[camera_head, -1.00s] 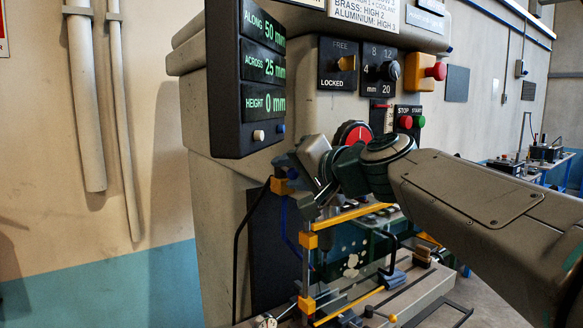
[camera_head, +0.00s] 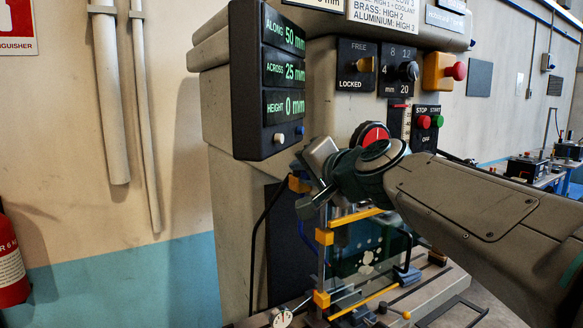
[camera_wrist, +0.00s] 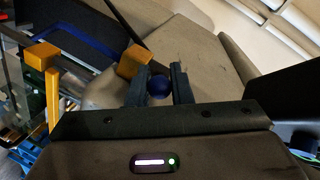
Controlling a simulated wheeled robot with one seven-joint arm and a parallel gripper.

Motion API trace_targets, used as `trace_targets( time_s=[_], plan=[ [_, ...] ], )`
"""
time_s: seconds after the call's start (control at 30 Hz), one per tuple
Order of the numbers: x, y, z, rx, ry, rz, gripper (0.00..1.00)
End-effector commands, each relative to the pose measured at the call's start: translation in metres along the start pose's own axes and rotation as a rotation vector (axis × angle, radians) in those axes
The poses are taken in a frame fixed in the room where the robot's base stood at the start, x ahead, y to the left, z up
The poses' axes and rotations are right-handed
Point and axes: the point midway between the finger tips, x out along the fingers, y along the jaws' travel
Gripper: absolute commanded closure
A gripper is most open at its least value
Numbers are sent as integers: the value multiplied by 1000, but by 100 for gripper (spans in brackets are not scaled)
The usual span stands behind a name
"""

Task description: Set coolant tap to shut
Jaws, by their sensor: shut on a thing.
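In the wrist view, the two dark fingers of my gripper (camera_wrist: 159,72) stand either side of a dark blue ball knob (camera_wrist: 159,87) and are shut on it. The knob sits close beside an orange block (camera_wrist: 134,62) at the grey machine body; it looks like the coolant tap's handle, but its shaft is hidden. In the head view, my gripper (camera_head: 312,190) is at the machine's front left, below the readout panel (camera_head: 283,85), next to an orange block (camera_head: 299,184). The knob is hidden there behind my gripper, and the tap's setting cannot be read.
A red dial (camera_head: 370,135) is just behind my wrist. Stop and start buttons (camera_head: 430,121) and a red knob on an orange box (camera_head: 445,71) are to the right. A clear guard with orange brackets (camera_head: 323,236) stands below. A fire extinguisher (camera_head: 10,262) is at far left.

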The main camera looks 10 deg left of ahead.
Motion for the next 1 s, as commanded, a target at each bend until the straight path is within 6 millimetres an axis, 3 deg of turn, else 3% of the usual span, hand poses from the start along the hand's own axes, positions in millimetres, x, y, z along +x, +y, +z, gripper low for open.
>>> trace_targets(
  time_s=[0.33, 0.37, 0.4, 0.43, 0.77, 1.0],
  plan=[
    [-2, 3, -4, 4, 21, 9, 100],
    [-2, 3, -4, 4, 21, 9, 75],
    [-2, 3, -4, 4, 21, 9, 64],
    [-2, 2, -4, 4, 21, 9, 62],
    [-4, 2, -3, 3, 19, 7, 62],
    [-36, 2, -2, 1, 22, 5, 62]
  ],
)
